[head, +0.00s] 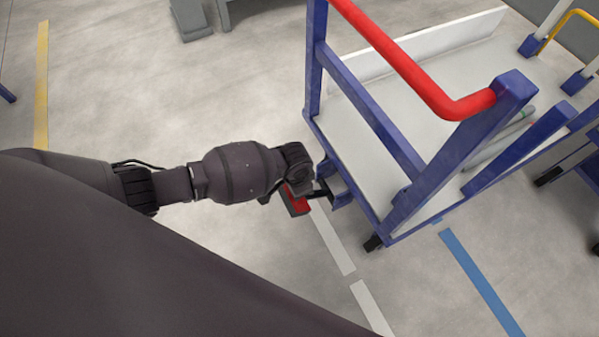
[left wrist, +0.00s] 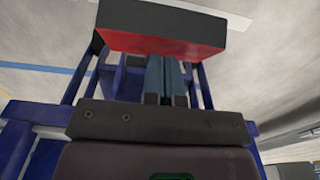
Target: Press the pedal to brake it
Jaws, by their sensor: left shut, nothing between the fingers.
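The pedal (head: 296,205) is a small red and black block at the near-left corner of the blue-framed cart, low over the floor. My left gripper (head: 318,192) is beside it, and my wrist partly covers the pedal from above. In the left wrist view the pedal (left wrist: 165,30) fills the top middle, with a black face and a red face. The fingers of my left gripper (left wrist: 166,78) are together and empty, their ends at the edge of the red face. I cannot tell whether they touch it. My right gripper is not in view.
The cart (head: 415,205) has a white deck, blue posts and a red handle bar (head: 410,70) above the deck. Its caster (head: 373,243) stands on the floor by a white line. Another cart stands at the right edge.

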